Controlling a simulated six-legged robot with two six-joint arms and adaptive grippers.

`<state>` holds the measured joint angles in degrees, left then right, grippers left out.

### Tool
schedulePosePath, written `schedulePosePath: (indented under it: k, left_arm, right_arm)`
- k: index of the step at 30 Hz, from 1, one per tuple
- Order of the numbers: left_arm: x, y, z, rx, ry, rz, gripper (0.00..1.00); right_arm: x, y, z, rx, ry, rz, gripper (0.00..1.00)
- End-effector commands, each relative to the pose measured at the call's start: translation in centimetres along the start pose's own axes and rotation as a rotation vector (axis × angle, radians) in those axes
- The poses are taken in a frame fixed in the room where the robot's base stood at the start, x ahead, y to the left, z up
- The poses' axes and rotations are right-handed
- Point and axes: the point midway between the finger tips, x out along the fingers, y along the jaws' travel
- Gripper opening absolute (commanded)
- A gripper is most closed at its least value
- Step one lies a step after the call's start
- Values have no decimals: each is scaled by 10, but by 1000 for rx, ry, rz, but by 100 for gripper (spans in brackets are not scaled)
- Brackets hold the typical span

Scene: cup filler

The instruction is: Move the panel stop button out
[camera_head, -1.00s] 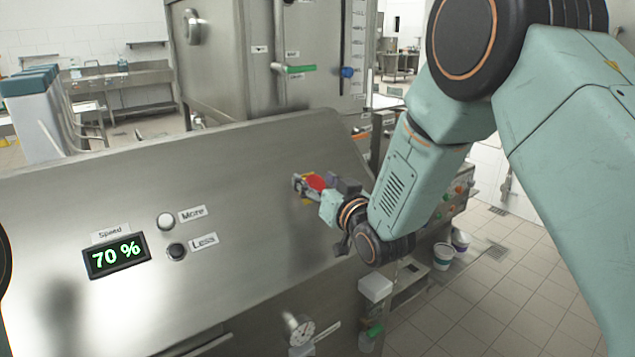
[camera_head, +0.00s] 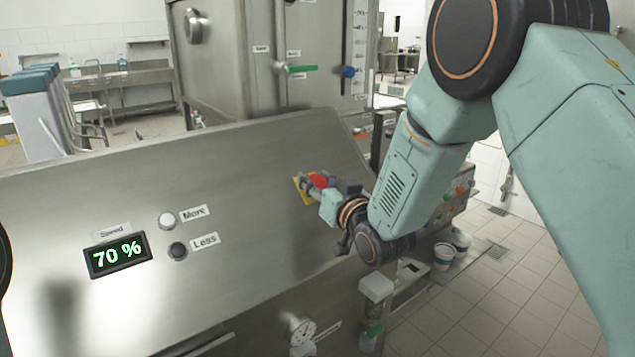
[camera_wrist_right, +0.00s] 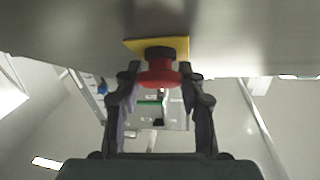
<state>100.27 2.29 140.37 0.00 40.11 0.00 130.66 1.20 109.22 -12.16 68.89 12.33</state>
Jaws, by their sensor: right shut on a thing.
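The panel stop button is a red mushroom head on a black collar and a square yellow plate, fixed to the sloping steel panel (camera_head: 235,175). In the head view the red button (camera_head: 318,180) is partly covered by my right gripper (camera_head: 325,186). In the right wrist view the button (camera_wrist_right: 160,76) lies between the two dark fingers of my right gripper (camera_wrist_right: 160,82), which is shut on it. The yellow plate (camera_wrist_right: 180,45) shows behind the head. How far out the button sits is hard to tell. My left gripper is not in view.
On the panel's left are a speed display (camera_head: 117,255) reading 70 %, a white More button (camera_head: 168,220) and a dark Less button (camera_head: 177,250). A gauge (camera_head: 302,332) is below. A steel tank (camera_head: 230,65) stands behind.

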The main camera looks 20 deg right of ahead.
Motion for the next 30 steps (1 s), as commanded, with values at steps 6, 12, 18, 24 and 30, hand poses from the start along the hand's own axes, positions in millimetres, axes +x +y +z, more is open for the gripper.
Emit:
schedulePosePath:
  k: [6, 12, 18, 24, 30]
  left_arm:
    - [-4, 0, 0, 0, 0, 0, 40]
    - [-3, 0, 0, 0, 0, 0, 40]
    - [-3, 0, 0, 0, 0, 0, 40]
    - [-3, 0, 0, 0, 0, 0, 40]
    - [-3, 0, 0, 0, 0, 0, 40]
  right_arm:
    - [-4, 0, -9, 0, -1, 1, 0]
    - [-4, 0, -9, 0, 3, 1, 0]
    - [-4, 0, -9, 0, 2, 1, 57]
    - [-4, 0, -8, 0, 0, 1, 64]
    - [-4, 0, -8, 0, -1, 1, 64]
